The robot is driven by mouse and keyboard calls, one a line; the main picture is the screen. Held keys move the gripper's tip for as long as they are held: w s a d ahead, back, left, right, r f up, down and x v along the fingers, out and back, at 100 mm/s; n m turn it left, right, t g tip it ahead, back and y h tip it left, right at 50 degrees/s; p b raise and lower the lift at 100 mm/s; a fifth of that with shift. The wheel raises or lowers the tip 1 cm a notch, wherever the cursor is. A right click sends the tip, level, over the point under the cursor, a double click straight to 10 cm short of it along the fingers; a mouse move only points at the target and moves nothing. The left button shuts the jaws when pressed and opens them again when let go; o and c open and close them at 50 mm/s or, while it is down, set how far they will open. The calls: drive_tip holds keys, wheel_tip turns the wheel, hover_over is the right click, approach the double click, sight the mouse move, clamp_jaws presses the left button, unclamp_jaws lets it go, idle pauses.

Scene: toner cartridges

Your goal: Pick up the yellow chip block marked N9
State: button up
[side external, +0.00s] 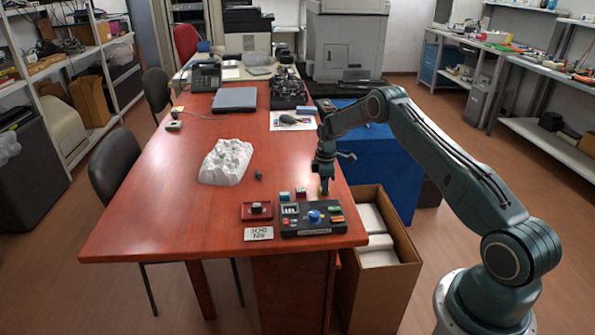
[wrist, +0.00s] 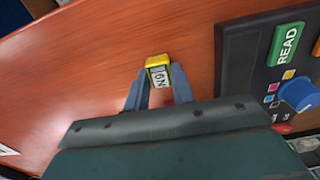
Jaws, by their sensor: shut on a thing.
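The yellow chip block marked N9 (wrist: 159,75) is between the fingertips of my gripper (wrist: 160,82) in the wrist view. The jaws are shut on it, one finger on each side, with its label facing the camera. In the side view my gripper (side external: 324,178) points down at the table's right side, behind the dark console, with a small bit of yellow (side external: 324,188) at its tip. I cannot tell whether the block touches the table.
The dark console (side external: 300,228) has a blue knob (side external: 314,216) and a green READ button (wrist: 286,44). Teal (side external: 284,196) and red (side external: 301,191) blocks stand behind it. A red tray (side external: 246,213) and a sign (side external: 258,233) lie left. A white lump (side external: 227,162) sits farther back.

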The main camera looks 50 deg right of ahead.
drive_tip(key=shift+r, duration=0.15)
wheel_tip(320, 180, up, 20)
idle(0.8)
drive_tip(key=shift+f, duration=0.2)
idle(0.3)
